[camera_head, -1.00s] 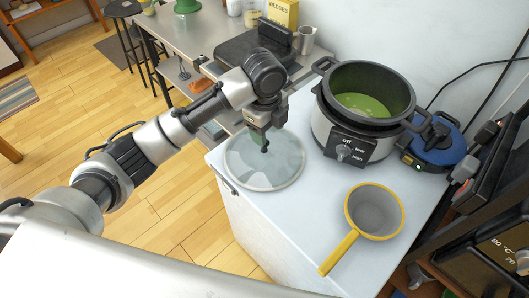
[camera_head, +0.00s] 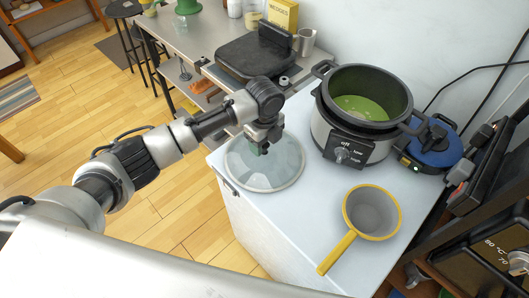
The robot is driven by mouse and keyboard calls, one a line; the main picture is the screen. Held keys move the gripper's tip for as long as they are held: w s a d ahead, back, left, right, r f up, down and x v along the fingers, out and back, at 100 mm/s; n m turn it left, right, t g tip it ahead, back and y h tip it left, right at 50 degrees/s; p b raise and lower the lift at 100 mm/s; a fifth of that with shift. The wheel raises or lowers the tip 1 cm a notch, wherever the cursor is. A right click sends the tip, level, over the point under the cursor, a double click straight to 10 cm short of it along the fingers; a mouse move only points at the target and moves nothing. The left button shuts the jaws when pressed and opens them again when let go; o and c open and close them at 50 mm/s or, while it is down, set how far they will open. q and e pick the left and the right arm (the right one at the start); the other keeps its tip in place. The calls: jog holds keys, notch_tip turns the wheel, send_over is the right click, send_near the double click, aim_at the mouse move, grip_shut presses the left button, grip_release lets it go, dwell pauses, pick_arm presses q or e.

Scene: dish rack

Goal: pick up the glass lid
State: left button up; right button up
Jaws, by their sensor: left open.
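The glass lid (camera_head: 278,172) is round and see-through with a pale rim. It lies flat on the white counter (camera_head: 312,215), near its left edge. My left gripper (camera_head: 258,150) is open over the lid's upper middle and points down. Its fingers hide the lid's knob area, so I cannot tell whether they touch it. My right gripper is not in view.
A slow cooker (camera_head: 350,140) with green soup stands just right of the lid. A yellow-rimmed saucepan (camera_head: 372,213) sits in front of it. A blue appliance (camera_head: 435,148) is at the right. A black grill (camera_head: 252,58) is on the metal table behind.

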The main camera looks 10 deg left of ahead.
pick_arm(q)
jog(key=shift+f, duration=0.5)
jog(key=shift+r, duration=0.1)
grip_shut()
